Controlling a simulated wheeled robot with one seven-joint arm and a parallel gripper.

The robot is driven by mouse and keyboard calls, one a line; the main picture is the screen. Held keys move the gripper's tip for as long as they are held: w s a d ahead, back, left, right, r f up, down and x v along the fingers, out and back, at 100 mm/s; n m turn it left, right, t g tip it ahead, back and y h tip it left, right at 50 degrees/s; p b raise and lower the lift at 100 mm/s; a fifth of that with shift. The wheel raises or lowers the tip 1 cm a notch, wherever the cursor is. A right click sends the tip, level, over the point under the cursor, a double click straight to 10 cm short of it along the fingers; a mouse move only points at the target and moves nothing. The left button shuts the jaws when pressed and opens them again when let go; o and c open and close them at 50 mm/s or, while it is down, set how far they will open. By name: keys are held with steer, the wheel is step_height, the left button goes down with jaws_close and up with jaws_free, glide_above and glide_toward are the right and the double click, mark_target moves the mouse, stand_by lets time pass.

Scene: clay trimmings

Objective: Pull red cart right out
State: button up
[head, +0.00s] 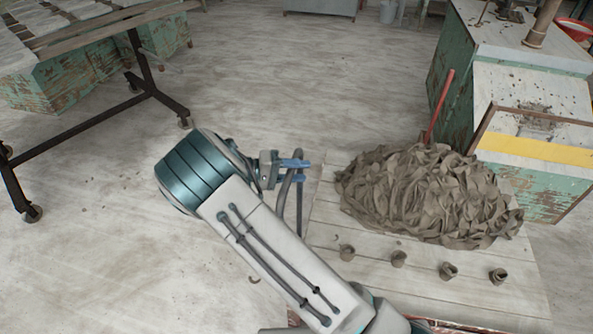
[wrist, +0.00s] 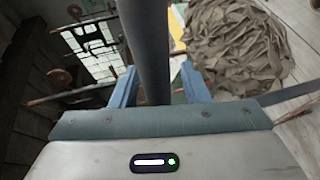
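The cart (head: 325,225) has a pale plank deck, with a little red on its near edge at the bottom of the head view. A heap of grey-brown clay trimmings (head: 430,195) lies on it and also shows in the wrist view (wrist: 235,40). A dark bent tube handle (head: 299,205) stands at the cart's left end. My gripper (head: 296,171) is at this handle. In the wrist view the handle tube (wrist: 150,50) runs between my two blue fingers, with a gap at the right finger, so the gripper looks open around it. The cart's wheels are hidden.
Several small clay pieces (head: 398,259) line the deck's front. A worn green machine (head: 530,90) with a yellow stripe stands close behind the cart at right. A red pole (head: 440,105) leans there. A wheeled rack (head: 150,100) stands at left. The middle floor is clear.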

steer(key=shift+a, duration=0.1)
steer(key=b+v, duration=0.1)
steer(key=v, duration=1.2)
steer(key=shift+a+b, duration=0.3)
steer(key=shift+a, duration=0.05)
steer(key=shift+r, duration=0.1)
